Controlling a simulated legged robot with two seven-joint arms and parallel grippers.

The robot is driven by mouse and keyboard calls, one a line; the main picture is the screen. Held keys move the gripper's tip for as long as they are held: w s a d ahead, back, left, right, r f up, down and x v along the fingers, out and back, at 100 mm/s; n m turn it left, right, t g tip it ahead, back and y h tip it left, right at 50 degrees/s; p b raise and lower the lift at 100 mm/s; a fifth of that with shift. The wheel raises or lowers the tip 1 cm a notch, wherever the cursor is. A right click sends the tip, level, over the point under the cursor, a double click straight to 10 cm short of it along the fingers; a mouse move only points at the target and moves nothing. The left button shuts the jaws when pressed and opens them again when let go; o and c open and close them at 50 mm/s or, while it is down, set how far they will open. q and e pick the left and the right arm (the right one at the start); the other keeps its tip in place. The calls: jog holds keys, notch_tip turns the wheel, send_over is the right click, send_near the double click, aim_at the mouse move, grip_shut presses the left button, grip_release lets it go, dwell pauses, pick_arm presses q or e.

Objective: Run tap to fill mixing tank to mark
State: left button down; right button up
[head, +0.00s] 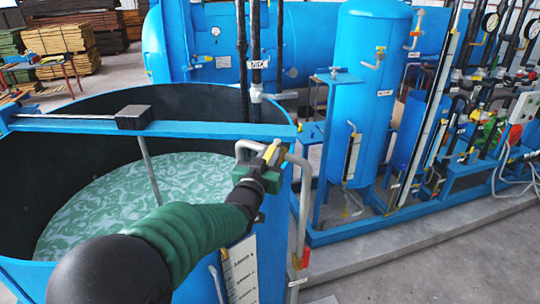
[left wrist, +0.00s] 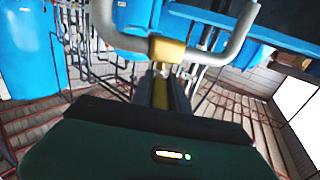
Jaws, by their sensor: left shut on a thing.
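The mixing tank (head: 274,262) is a large, round, open blue tank at the left of the head view, with a dark inner wall. Swirling pale green liquid (head: 105,190) lies in it, well below the rim. A white marked scale (head: 241,272) is on its outer side, partly behind my arm. The tap is a bent grey pipe (head: 303,205) at the tank's right rim with a yellow lever (head: 271,148). My left gripper (head: 266,163) is shut on the lever. The lever also shows in the left wrist view (left wrist: 166,48). My right gripper is out of view.
A blue beam (head: 215,130) with a black block (head: 134,117) crosses the tank top. A blue upright vessel (head: 368,95) and a pipe rack with gauges and valves stand to the right. Grey floor (head: 440,275) is clear at the front right.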

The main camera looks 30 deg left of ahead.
pick_arm(q)
jog(key=shift+f, duration=0.2)
dwell(0.5)
jog(key=shift+a+m+h+b, duration=0.2)
jog(key=shift+m+h+b, duration=0.3)
jog(key=shift+h+b, duration=0.3)
jog(key=a+m+h+p, duration=0.1)
jog(key=h, duration=0.1)
jog(key=m+h+p, duration=0.1)
jog(key=m+h, duration=0.1)
jog(key=a+m+h+p, duration=0.1)
jog(key=h, duration=0.1)
jog(key=shift+a+r+h+p, duration=0.1)
jog(key=shift+a+h+p, duration=0.2)
jog(key=shift+h+p, duration=0.1)
